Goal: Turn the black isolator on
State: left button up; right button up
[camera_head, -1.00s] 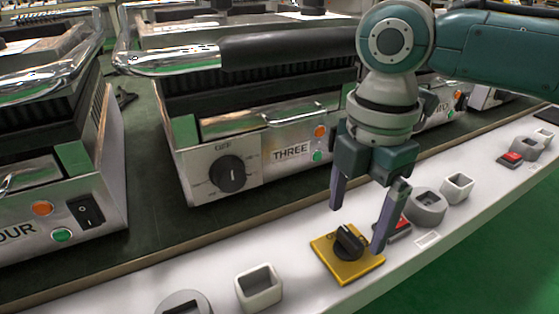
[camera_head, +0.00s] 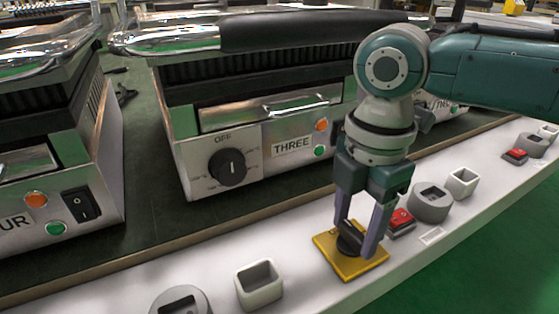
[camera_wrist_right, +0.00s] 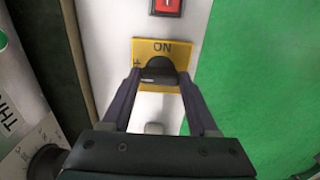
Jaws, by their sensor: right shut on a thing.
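The black isolator knob (camera_head: 349,240) sits on a yellow square plate (camera_head: 338,265) on the white ledge. It also shows in the right wrist view (camera_wrist_right: 159,68), where "ON" reads on the yellow plate (camera_wrist_right: 184,53) just beyond it. My right gripper (camera_head: 359,246) reaches down from above with its two fingers on either side of the knob, shut on it. In the right wrist view the fingers (camera_wrist_right: 158,78) flank the knob. The fingers partly hide the knob in the head view. My left gripper is not in view.
A red switch (camera_head: 401,219) lies just right of the plate, with a round grey socket (camera_head: 431,203) and a white square cup (camera_head: 462,182) beyond. Another white square cup (camera_head: 259,285) stands to the left. The grill marked THREE (camera_head: 245,155) stands behind the ledge.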

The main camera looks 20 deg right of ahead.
jog(key=c, duration=0.6)
jog(key=shift+r+m+p, duration=0.15)
jog(key=shift+m+p, duration=0.15)
jog(key=shift+p, duration=0.3)
jog(key=m+p, duration=0.5)
jog(key=p, duration=0.1)
jog(key=shift+r+m, duration=0.1)
jog(key=shift+m, duration=0.2)
jog(key=m+p, duration=0.3)
jog(key=m, duration=0.1)
jog(key=m+p, duration=0.1)
jog(key=m, duration=0.3)
jog(key=shift+p, duration=0.35)
jog(key=shift+f+m+p, duration=0.2)
jog(key=shift+m+p, duration=0.25)
jog(key=shift+m, duration=1.45)
jog(key=o, duration=1.4)
